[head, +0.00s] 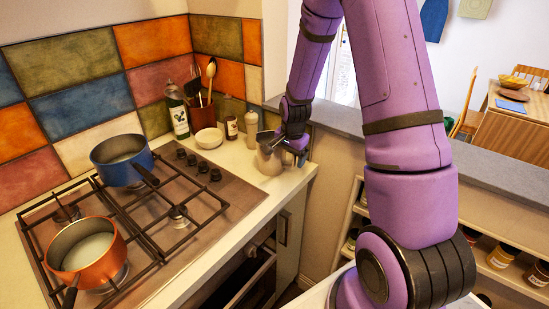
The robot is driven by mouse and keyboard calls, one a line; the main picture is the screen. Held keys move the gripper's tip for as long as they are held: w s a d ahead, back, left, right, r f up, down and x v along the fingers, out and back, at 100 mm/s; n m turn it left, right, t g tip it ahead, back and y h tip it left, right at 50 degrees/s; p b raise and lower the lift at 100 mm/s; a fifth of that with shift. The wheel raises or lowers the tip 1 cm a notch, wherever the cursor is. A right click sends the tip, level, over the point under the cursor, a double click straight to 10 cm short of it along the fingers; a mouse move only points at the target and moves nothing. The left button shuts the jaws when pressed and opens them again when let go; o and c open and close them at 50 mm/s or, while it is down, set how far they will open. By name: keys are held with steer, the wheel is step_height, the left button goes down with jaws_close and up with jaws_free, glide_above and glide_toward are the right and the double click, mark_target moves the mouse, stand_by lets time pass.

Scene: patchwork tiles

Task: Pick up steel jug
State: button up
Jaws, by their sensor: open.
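The steel jug (268,163) stands upright on the counter, right of the stove, near the counter's right end. Its upper part is partly hidden behind my gripper. My gripper (283,150) is open at the jug's top right side. The fingers overlap the jug in this view, and I cannot tell whether they touch it or lie around its rim or handle.
A blue pot (122,160) and an orange pot (88,250) sit on the stove (150,215).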

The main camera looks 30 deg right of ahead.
steer(key=c, duration=1.6)
steer(key=shift+r, duration=0.2)
